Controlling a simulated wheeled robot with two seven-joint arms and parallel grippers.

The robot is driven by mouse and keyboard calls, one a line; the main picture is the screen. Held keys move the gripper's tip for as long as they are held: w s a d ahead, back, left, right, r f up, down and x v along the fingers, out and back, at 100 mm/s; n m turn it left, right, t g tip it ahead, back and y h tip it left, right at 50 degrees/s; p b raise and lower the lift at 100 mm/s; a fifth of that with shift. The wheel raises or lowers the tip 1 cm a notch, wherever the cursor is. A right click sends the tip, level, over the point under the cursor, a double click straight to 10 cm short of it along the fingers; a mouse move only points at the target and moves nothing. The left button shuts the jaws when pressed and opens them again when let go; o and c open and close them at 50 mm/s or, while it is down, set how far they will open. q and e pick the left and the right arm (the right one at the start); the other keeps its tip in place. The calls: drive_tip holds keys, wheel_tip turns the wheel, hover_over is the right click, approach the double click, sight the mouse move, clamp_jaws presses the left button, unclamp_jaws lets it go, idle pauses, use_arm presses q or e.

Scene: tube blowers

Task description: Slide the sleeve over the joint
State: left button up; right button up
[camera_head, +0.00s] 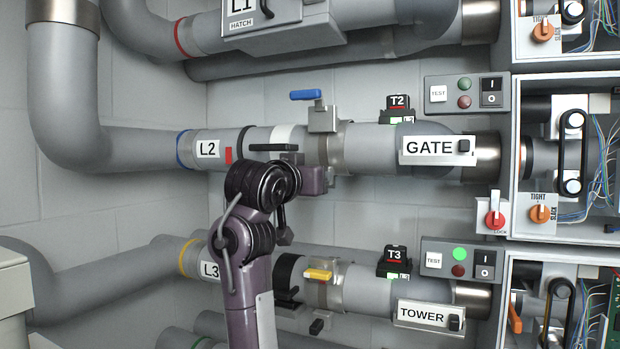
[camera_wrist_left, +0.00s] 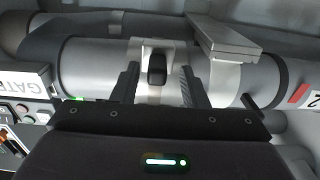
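On the L2 line, a grey sleeve-like section (camera_head: 258,137) with a dark ring at its left end and a pale band (camera_head: 283,137) sits left of a metal clamp (camera_head: 335,150) with a blue lever (camera_head: 305,95). My left gripper comes up from below in front of this section; its fingertips are hidden in the head view. In the left wrist view the gripper (camera_wrist_left: 159,88) is open, its fingers on either side of a metal bracket with a black knob (camera_wrist_left: 157,70). I cannot tell whether they touch it. The joint itself is not clearly visible. My right gripper is not in view.
The GATE plate (camera_head: 430,150) is on the pipe to the right. The L3 line (camera_head: 370,289), with a yellow lever (camera_head: 319,274), runs below. Switch boxes (camera_head: 465,93) and open belt-drive cabinets (camera_head: 541,235) stand at right. A wall (camera_head: 130,205) lies behind.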

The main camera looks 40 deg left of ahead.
use_arm(q)
drive_tip(key=b+v, duration=0.3)
drive_tip(key=v, duration=0.4)
drive_tip(key=shift+s+a, duration=0.2)
drive_tip(key=shift+s, duration=0.1)
